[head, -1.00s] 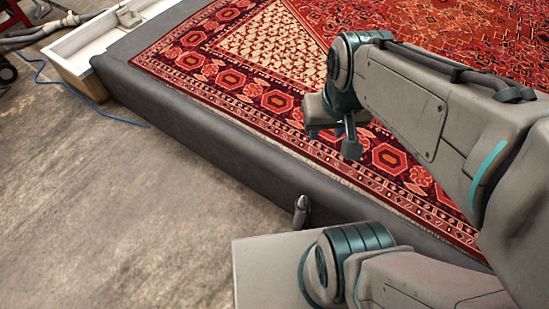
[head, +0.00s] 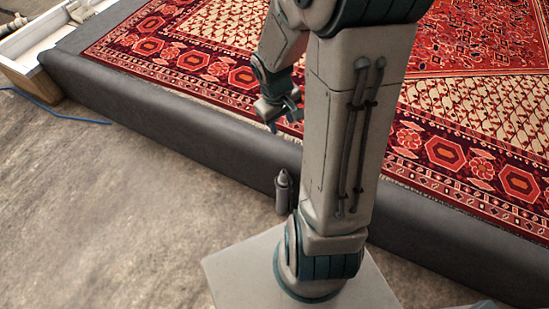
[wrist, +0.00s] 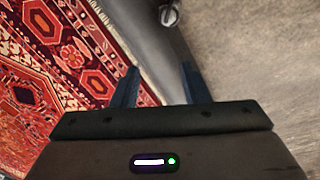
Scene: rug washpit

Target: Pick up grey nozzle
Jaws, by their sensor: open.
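The grey nozzle (head: 282,193) stands upright with its pointed tip up, at the floor-side face of the dark kerb, left of my arm in the head view. I cannot tell whether its base is on the floor or on the kerb. In the wrist view the nozzle (wrist: 169,14) is cut by the top edge, beyond my fingertips. My gripper (head: 284,121) is above the rug's edge and kerb, behind the nozzle and partly hidden by my arm. In the wrist view my gripper (wrist: 160,69) is open, with nothing between its two fingers.
A patterned red rug (head: 200,65) lies inside the dark kerb (head: 150,110). Bare concrete floor (head: 100,200) is free at the left front. A white trough (head: 30,38) stands at the far left, with a blue hose (head: 60,110) on the floor near it.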

